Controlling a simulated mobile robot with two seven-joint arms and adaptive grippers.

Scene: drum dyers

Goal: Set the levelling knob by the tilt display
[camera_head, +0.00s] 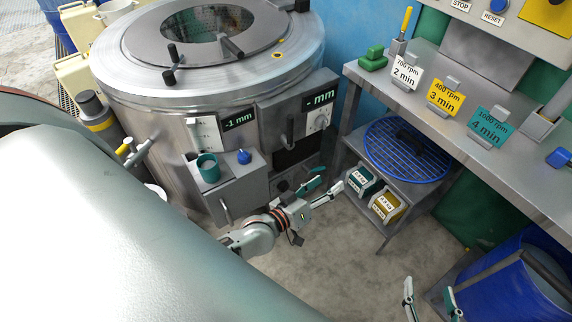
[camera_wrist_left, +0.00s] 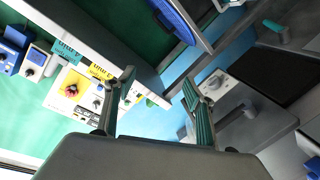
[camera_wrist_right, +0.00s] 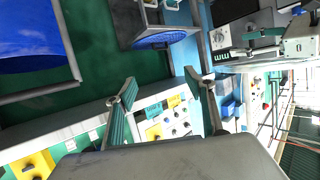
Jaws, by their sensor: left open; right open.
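The steel drum machine (camera_head: 150,85) carries a dark tilt display (camera_head: 239,120) reading "-1 mm" and a second display (camera_head: 319,99) reading "- mm". A white dial knob (camera_head: 318,121) sits below the second display. A blue knob (camera_head: 244,157) stands on the low cabinet top. I cannot tell which is the levelling knob. The dial panel also shows in the left wrist view (camera_wrist_left: 214,82). My left gripper (camera_head: 332,178) is open and empty, in front of the machine, below and apart from the dial. My right gripper (camera_head: 428,285) is open and empty at the lower right.
A teal cup (camera_head: 208,168) stands on the cabinet. A bench (camera_head: 455,125) with several speed cards runs along the right. Below it, a shelf holds a blue round grate (camera_head: 407,160) and two labelled boxes (camera_head: 386,204). A blue drum (camera_head: 515,290) stands lower right. The middle floor is clear.

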